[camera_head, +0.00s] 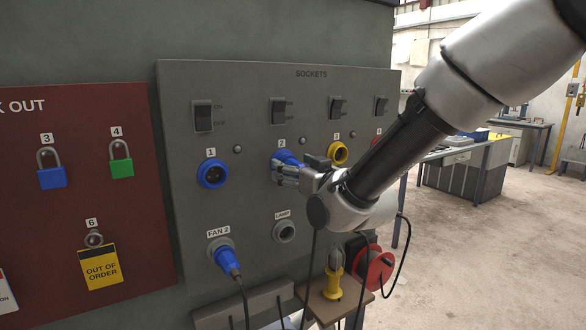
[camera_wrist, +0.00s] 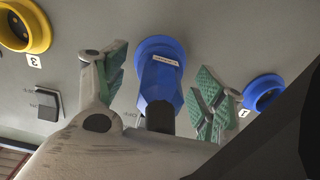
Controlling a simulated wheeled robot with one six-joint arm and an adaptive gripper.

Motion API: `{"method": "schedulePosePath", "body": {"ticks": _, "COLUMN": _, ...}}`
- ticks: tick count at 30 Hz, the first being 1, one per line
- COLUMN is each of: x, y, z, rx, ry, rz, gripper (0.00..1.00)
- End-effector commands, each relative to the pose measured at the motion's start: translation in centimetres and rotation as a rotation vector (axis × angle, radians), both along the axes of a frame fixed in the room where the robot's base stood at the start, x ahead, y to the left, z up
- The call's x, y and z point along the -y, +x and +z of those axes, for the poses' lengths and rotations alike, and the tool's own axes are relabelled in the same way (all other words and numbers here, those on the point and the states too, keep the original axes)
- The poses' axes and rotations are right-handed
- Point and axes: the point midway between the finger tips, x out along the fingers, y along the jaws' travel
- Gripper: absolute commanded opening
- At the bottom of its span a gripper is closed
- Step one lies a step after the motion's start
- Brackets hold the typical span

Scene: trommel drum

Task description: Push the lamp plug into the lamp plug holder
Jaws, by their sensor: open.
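A blue plug (camera_wrist: 160,85) sits in the blue socket 2 (camera_wrist: 163,48); its small label is too small to read, so I cannot tell whether it is the lamp plug. In the head view the plug (camera_head: 288,158) is partly hidden by my gripper (camera_head: 283,174). In the wrist view my gripper (camera_wrist: 162,68) is open, with one finger on each side of the plug and visible gaps between. The lamp plug holder (camera_head: 285,231) is a grey ring marked LAMP, below socket 2, and looks empty.
Blue socket 1 (camera_head: 212,174) is empty. Yellow socket 3 (camera_head: 338,153) lies to the right. A blue plug (camera_head: 227,259) sits in the FAN 2 holder. Cables hang below.

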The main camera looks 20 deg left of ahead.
Motion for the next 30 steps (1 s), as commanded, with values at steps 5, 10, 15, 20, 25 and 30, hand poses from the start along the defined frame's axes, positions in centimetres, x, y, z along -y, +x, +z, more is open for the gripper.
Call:
{"method": "schedulePosePath", "body": {"ticks": 5, "x": 0.02, "y": -0.01, "z": 0.00, "rx": 0.000, "ry": 0.000, "rz": 0.000, "gripper": 0.70}}
{"method": "schedulePosePath", "body": {"ticks": 10, "x": 0.01, "y": -0.02, "z": 0.00, "rx": 0.000, "ry": 0.000, "rz": 0.000, "gripper": 0.70}}
{"method": "schedulePosePath", "body": {"ticks": 15, "x": 0.02, "y": -0.02, "z": 0.00, "rx": 0.000, "ry": 0.000, "rz": 0.000, "gripper": 0.70}}
{"method": "schedulePosePath", "body": {"ticks": 20, "x": 0.02, "y": -0.02, "z": 0.00, "rx": 0.000, "ry": 0.000, "rz": 0.000, "gripper": 0.70}}
{"method": "schedulePosePath", "body": {"ticks": 25, "x": 0.02, "y": -0.02, "z": 0.00, "rx": 0.000, "ry": 0.000, "rz": 0.000, "gripper": 0.53}}
{"method": "schedulePosePath", "body": {"ticks": 30, "x": 0.01, "y": -0.02, "z": 0.00, "rx": 0.000, "ry": 0.000, "rz": 0.000, "gripper": 0.22}}
